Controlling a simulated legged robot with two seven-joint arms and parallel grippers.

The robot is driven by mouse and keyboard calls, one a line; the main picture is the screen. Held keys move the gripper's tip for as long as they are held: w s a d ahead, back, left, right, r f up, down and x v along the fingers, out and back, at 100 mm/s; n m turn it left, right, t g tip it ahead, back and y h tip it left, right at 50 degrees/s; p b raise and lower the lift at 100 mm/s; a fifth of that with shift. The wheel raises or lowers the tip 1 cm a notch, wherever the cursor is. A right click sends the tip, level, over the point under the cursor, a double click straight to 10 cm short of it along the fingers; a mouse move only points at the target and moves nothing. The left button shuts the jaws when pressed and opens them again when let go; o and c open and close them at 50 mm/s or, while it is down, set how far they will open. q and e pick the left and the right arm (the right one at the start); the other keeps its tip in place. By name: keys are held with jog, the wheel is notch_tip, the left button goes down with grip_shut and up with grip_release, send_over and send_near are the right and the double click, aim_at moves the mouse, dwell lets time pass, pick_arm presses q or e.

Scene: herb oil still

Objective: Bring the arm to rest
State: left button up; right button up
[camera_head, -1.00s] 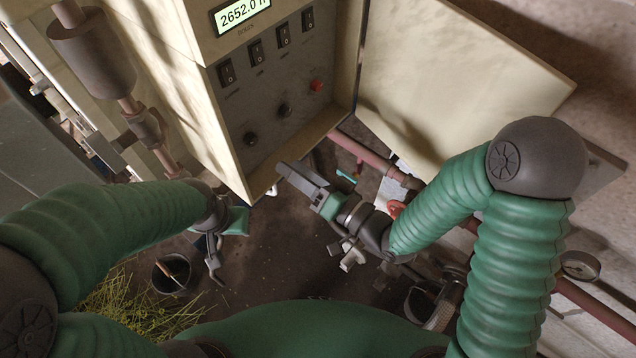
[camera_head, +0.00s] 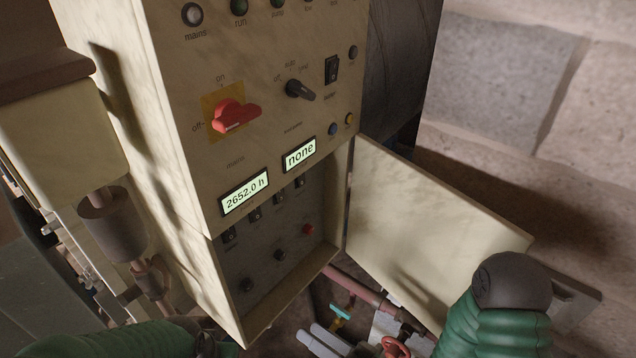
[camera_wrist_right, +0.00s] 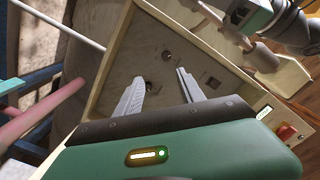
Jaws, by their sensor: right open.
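My right gripper (camera_head: 322,341) shows at the bottom edge of the head view, below the open lower compartment of the cream control cabinet (camera_head: 180,150). Its two grey fingers are apart with nothing between them. In the right wrist view the fingers (camera_wrist_right: 158,77) point towards the compartment's grey switch panel (camera_wrist_right: 165,62); whether they touch it cannot be told, but a gap seems to show. My left arm (camera_head: 130,342) enters at the bottom left of the head view. Its jaws are cut off or hidden there.
The cabinet's door (camera_head: 430,225) hangs open to the right. The cabinet carries a red rotary switch (camera_head: 235,115), a black selector (camera_head: 299,90) and displays reading "2652.0 h" and "none" (camera_head: 299,154). A red valve wheel (camera_head: 396,347) and a pinkish pipe (camera_head: 358,287) lie below the door.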

jog(key=w+d+f+n+g+h, duration=0.2)
jog(key=w+d+f+h, duration=0.35)
jog(key=d+h, duration=0.3)
jog(key=s+d+m+g+h, duration=0.1)
jog(key=s+d+g+h, duration=0.1)
jog(key=d+h, duration=0.5)
jog(key=s+d+r+m+g, duration=0.1)
jog(key=s+d+g, duration=0.1)
jog(key=s, duration=0.2)
jog(key=s+d+r+m+g, duration=0.1)
jog(key=s+d+r+g, duration=0.1)
jog(key=s, duration=0.3)
jog(key=shift+d+r+m+y, duration=0.25)
jog(key=shift+d+m+y, duration=0.1)
jog(key=shift+y, duration=0.1)
dwell(0.9)
